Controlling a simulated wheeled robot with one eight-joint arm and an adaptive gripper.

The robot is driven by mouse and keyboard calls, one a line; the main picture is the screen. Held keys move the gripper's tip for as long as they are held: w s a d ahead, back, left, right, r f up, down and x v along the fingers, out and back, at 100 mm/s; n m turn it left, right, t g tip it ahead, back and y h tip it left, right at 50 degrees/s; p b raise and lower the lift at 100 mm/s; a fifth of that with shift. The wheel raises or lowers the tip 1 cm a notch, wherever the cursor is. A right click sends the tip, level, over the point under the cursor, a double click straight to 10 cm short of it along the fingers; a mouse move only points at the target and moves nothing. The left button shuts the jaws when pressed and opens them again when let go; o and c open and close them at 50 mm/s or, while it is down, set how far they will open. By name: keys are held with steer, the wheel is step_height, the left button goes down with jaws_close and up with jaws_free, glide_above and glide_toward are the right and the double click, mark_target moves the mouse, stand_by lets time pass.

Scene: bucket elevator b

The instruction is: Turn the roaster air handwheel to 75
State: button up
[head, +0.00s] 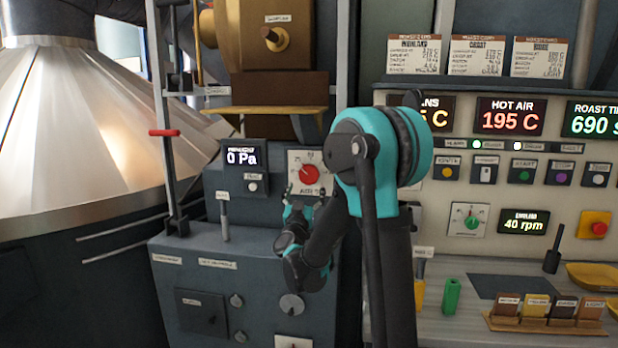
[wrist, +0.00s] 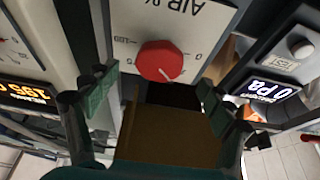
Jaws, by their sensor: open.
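The roaster air handwheel is a round red knob (head: 310,174) on a white plate (head: 293,160) in the head view. In the wrist view the red handwheel (wrist: 160,60) appears upside down on the plate marked "AIR %" (wrist: 178,22). A small pale pointer line on its rim slants to the lower right there. A 0 shows at right and 100 at left; the exact reading is too small to tell. My gripper (wrist: 157,88) is open, its two dark green-padded fingers apart on either side below the handwheel, not visibly touching it. In the head view it (head: 302,206) is just below the plate.
A 0 Pa display (head: 243,156) sits left of the plate. A lever (head: 223,220) stands on the sloped console at lower left. The hot air display (head: 511,116) and several buttons are at right. A green cylinder (head: 451,296) stands on the right counter.

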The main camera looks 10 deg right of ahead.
mark_target(308, 178)
steer(key=x, duration=0.7)
steer(key=shift+c, duration=0.3)
steer(key=c, duration=1.1)
